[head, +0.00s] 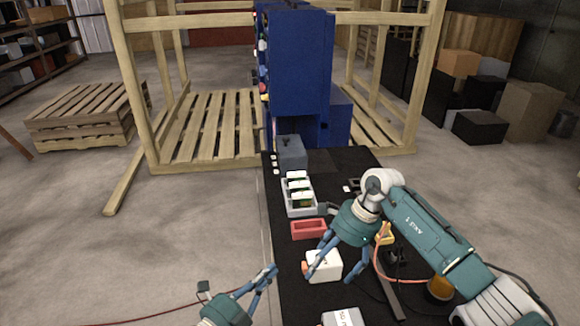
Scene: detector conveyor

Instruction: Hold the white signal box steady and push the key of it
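The white signal box (325,265) sits on the black conveyor surface, in the lower middle of the head view. A small orange-pink part shows on its left side, perhaps the key. My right gripper (328,281) reaches in from the right above the box. Its blue fingers are spread, one over the box's left part and one by its right side; contact cannot be told. My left gripper (272,270) is left of the box and apart from it, near the conveyor's left edge. Its fingertips are together, with nothing visible between them.
A red tray (309,229) lies just behind the box, and a light grey tray (301,211) with green-white items is farther back. A grey-white box (342,317) is at the front edge. A blue machine (302,65) stands at the far end. Cables lie to the right.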

